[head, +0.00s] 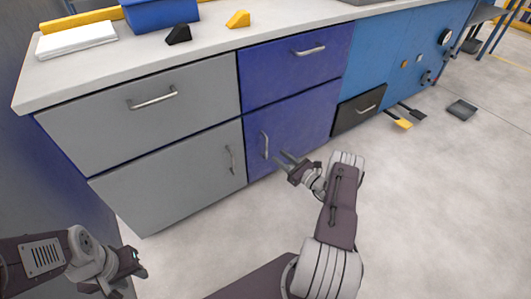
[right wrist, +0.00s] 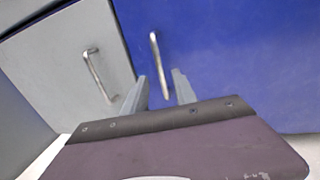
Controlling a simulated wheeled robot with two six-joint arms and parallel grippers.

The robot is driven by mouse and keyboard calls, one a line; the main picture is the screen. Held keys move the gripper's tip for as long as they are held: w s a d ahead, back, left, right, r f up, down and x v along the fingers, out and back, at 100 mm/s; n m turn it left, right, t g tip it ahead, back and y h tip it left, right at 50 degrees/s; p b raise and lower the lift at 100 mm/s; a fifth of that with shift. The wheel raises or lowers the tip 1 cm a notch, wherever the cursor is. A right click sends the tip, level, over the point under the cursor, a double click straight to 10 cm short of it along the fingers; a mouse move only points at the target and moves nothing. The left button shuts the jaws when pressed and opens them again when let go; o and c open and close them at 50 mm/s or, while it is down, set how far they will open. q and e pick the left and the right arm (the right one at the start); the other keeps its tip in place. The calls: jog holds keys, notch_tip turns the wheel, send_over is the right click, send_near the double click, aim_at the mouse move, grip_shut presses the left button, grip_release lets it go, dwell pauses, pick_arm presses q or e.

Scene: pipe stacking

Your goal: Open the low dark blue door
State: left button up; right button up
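The low dark blue door (head: 295,122) is shut, below a dark blue drawer (head: 290,68). Its vertical metal handle (head: 265,145) is near the door's left edge; the handle also shows in the right wrist view (right wrist: 158,62). My right gripper (head: 284,157) is open, close to the handle and slightly to its right in the head view. In the right wrist view its two fingers (right wrist: 158,85) point toward the handle, whose lower end shows between them. Contact cannot be told. My left gripper (head: 138,262) is at the lower left, away from the door; its fingers are not clear.
A grey door (head: 175,170) with its own handle (head: 230,158) adjoins on the left, under a grey drawer (head: 150,110). A dark drawer (head: 360,108) is on the right. Floor (head: 430,190) to the right is clear; several flat items lie beyond.

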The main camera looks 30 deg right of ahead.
jog(key=b, duration=0.5)
send_over(266, 157)
jog(key=shift+w+d, duration=0.2)
grip_shut()
dwell(0.9)
